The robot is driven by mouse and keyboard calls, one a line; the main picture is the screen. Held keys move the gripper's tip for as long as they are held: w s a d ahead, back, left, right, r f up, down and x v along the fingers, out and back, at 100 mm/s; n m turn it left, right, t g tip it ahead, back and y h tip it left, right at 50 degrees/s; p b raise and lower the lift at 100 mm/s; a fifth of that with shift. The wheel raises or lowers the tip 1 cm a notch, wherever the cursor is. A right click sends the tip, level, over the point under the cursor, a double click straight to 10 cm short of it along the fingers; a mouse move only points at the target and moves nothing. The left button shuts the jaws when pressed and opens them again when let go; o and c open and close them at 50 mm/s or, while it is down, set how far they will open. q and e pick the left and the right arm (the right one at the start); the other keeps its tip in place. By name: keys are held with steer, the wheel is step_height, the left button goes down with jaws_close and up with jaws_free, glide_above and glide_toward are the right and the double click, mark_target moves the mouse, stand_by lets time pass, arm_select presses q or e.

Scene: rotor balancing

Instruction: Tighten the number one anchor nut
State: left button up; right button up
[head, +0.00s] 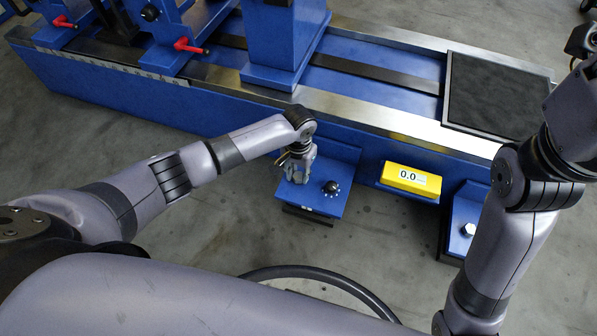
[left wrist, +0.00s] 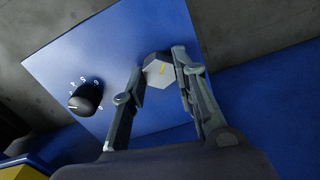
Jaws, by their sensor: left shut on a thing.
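A second pale nut (head: 468,230) shows on another blue block at the right.
A black dial (head: 331,187) stands on the block beside my left gripper. A yellow display (head: 408,176) reading 0.0 is to the right. The blue machine bed, with red-handled clamps (head: 187,46) and a black mat (head: 497,95), lies behind.

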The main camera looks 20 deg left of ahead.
arm_select(q)
jaws_close()
steer(key=shift+r+p, duration=0.1)
steer(key=shift+p, duration=0.35)
